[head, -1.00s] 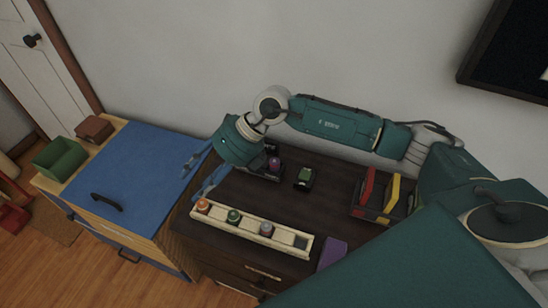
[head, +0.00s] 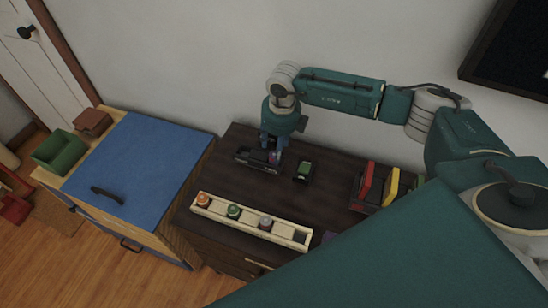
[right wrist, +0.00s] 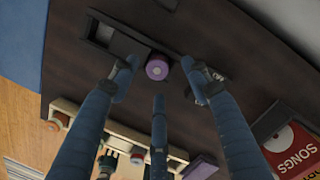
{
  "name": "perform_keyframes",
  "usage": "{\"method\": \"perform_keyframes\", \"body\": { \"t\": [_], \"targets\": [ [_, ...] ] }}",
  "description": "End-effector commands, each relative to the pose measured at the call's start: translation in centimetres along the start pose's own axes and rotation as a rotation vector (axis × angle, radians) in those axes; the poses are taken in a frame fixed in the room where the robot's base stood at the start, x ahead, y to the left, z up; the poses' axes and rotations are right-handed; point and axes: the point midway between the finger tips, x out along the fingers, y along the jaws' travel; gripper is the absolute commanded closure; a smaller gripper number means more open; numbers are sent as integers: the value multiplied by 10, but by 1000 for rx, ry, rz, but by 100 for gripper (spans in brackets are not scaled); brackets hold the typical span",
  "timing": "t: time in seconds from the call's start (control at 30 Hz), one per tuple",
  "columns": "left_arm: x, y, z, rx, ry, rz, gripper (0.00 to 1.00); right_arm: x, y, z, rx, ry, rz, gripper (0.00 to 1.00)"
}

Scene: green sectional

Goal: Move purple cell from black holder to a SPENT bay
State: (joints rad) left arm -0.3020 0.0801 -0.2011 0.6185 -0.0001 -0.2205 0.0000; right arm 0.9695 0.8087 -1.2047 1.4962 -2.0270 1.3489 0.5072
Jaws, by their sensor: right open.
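The purple cell (right wrist: 157,69) stands in the black holder (right wrist: 118,42), seen from above in the right wrist view. In the head view the holder (head: 250,163) lies on the dark dresser top, and the purple cell (head: 274,157) is partly hidden by my gripper. My right gripper (head: 271,150) points down over the cell. In the right wrist view its blue fingers (right wrist: 160,90) are open and spread around the cell, with no grip on it visible. A cream rack (head: 250,224) holds orange, green and greyish cells, with a dark empty bay (head: 299,237) at its right end. No SPENT label is readable.
A rack with red (head: 369,180) and yellow (head: 391,187) items is at the right. A blue-topped cabinet (head: 140,160) stands left. My own arm covers the lower right.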

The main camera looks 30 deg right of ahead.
Motion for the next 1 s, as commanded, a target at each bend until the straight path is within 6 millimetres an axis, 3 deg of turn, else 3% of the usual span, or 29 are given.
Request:
{"method": "perform_keyframes", "body": {
  "t": [0.07, 0.2, 0.5, 0.77, 1.0],
  "targets": [
    [-12, 0, -1, 0, 0, 0, 60, 10, 5, -2, -2, 5, 1, 53],
    [-14, -1, -2, 0, 1, 0, 60, 30, 4, -2, 0, 4, 1, 53],
    [-14, -1, -3, -1, 3, -1, 60, 37, 4, -1, -1, 1, 1, 53],
    [-14, -1, -4, -2, 4, -1, 60, 37, 4, -1, 0, 1, 1, 100],
    [-14, -1, -4, -2, 5, -1, 60, 36, 4, -1, 0, 0, 1, 100]
  ]
}}
